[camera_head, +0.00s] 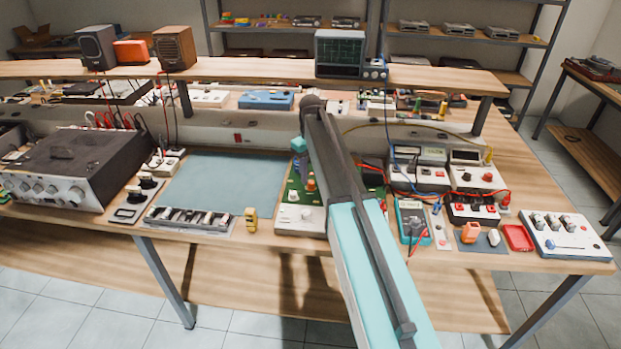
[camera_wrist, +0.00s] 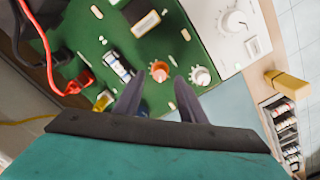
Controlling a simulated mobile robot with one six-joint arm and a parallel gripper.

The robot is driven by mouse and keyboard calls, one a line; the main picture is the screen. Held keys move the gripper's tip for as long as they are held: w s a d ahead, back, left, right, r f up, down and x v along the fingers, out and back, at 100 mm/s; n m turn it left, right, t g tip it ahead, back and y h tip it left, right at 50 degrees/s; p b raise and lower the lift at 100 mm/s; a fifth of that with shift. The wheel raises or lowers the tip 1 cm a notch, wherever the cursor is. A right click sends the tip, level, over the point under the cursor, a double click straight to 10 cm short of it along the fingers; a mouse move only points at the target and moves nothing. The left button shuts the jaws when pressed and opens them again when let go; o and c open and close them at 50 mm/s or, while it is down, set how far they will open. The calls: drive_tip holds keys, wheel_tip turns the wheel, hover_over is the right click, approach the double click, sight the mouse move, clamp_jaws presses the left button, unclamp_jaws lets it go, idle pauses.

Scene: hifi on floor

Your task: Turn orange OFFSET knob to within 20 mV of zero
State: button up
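The orange knob (camera_wrist: 159,71) stands on a green circuit board (camera_wrist: 150,48) in the wrist view. It also shows on the board in the head view (camera_head: 310,184). My gripper (camera_wrist: 158,88) is open, its two dark fingers apart on either side of the knob's line, with the knob just beyond the tips. I cannot tell whether the fingers reach down to its height; no contact shows. In the head view my gripper (camera_head: 301,166) hangs over the board, small and partly hidden by my arm. Meter boxes (camera_head: 432,155) stand right of my arm; their readings are not legible.
A white knob (camera_wrist: 200,76) stands close to the right of the orange one. A white panel (camera_wrist: 222,30) with a larger dial adjoins the board. Red and black leads (camera_wrist: 72,80) plug in at left. A yellow block (camera_head: 251,219) lies left of the board.

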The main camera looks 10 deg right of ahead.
sight(311, 181)
wheel_tip(311, 181, up, 12)
drive_tip(key=b, duration=0.2)
drive_tip(key=shift+f, duration=0.25)
drive_tip(key=shift+w, duration=0.1)
idle(0.3)
